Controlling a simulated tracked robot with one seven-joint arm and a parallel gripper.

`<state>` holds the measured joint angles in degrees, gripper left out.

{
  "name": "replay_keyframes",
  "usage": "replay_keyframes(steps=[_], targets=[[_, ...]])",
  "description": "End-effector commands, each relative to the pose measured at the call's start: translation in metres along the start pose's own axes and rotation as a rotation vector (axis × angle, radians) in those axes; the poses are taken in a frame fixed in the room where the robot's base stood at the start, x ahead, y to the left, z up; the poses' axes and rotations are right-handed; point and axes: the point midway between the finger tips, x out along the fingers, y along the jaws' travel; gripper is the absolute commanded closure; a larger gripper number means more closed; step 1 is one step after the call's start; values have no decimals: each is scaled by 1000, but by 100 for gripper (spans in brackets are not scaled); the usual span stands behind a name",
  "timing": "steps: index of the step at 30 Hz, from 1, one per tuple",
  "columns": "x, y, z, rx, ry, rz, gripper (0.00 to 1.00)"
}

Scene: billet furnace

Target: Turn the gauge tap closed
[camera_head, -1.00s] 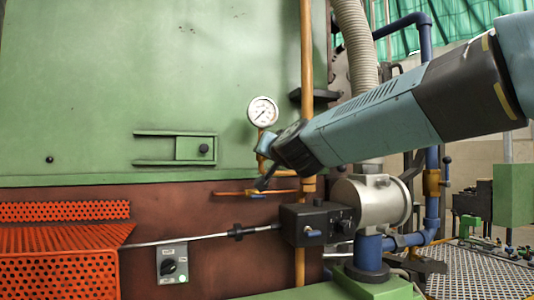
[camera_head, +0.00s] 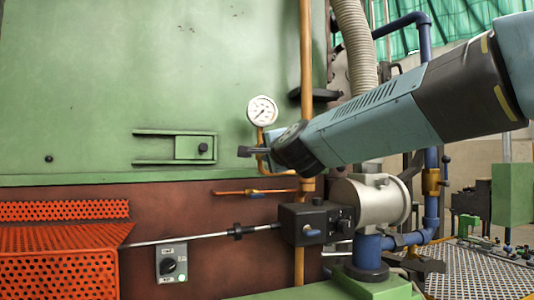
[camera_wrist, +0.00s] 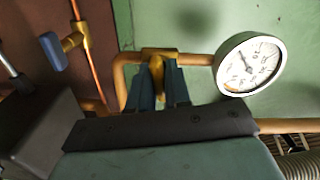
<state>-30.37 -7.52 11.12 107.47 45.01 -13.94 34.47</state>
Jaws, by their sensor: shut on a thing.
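The gauge tap (camera_wrist: 159,56) is a brass fitting on the thin pipe beside the pressure gauge (camera_wrist: 250,63) in the wrist view. My gripper (camera_wrist: 158,78) has its two dark blue fingers on either side of the tap's brass stem and is shut on the tap. The part of the tap between and behind the fingers is hidden. In the head view, my gripper (camera_head: 262,152) is at the pipe just below the white-faced gauge (camera_head: 262,110). It covers the tap there. A dark piece juts out level to the left of it; I cannot tell whether it is finger or handle.
Below is another tap with a blue handle (camera_head: 257,195) on an orange pipe; its handle shows in the wrist view (camera_wrist: 53,50). A dark control box (camera_head: 311,223) and a vertical copper pipe (camera_head: 307,60) stand close by. The green furnace wall (camera_head: 90,80) lies behind.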

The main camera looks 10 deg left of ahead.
Motion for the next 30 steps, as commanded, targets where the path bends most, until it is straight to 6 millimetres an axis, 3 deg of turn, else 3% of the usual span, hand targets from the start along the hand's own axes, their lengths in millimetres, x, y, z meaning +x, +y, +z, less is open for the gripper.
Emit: replay_keyframes(steps=[12,30], targets=[[1,6,-2,206,3,8,100],[1,8,-2,241,3,12,100]])
